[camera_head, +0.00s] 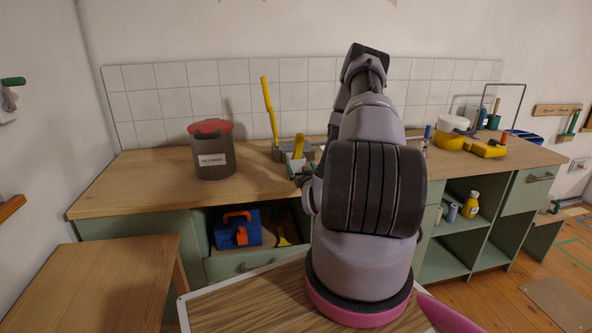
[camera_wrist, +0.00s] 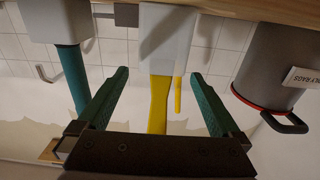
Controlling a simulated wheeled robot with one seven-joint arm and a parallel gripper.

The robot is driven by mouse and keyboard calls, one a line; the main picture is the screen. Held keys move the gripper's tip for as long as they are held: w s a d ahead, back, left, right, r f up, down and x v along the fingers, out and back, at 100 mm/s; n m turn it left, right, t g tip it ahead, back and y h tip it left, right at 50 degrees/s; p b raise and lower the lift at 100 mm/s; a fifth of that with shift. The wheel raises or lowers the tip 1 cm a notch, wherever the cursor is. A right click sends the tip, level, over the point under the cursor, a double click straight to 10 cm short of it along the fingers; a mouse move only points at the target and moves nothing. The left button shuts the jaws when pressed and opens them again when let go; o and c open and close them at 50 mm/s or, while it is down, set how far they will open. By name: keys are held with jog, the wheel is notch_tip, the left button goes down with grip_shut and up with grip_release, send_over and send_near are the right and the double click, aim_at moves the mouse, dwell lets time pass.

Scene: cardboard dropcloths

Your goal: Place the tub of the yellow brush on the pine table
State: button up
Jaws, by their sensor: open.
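The tub of the yellow brush (camera_head: 296,163) stands on the worktop, a pale tub with a yellow handle rising from it. In the upside-down wrist view this tub (camera_wrist: 166,38) is straight ahead, its yellow handle between my fingers. My gripper (camera_wrist: 159,74) is open, teal fingers on either side of the handle; I see no contact. In the head view my gripper (camera_head: 301,176) is partly hidden by my arm. A plain wooden table (camera_head: 100,285), apparently the pine table, stands at the lower left with a bare top.
A grey bin with a red lid (camera_head: 211,152) stands left of the tub. A tall yellow handle (camera_head: 269,108) rises behind it. A second pale tub (camera_wrist: 55,22) with a teal handle is in the wrist view. An open drawer (camera_head: 250,262) holds a blue toolbox (camera_head: 238,229).

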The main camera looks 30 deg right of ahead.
aim_at(297, 160)
jog(key=x, duration=0.8)
jog(key=shift+a+r, duration=0.15)
jog(key=c, duration=1.4)
jog(key=shift+r, duration=0.15)
notch_tip(297, 160, up, 10)
jog(key=s+a+n+y, duration=0.1)
jog(key=s+a, duration=0.3)
jog(key=a, duration=0.6)
jog(key=s+a+n+y, duration=0.2)
jog(key=s+a+y, duration=0.2)
jog(key=a, duration=0.7)
jog(key=shift+s+f+t, duration=0.3)
jog(key=shift+s+f, duration=0.05)
jog(key=shift+f, duration=0.15)
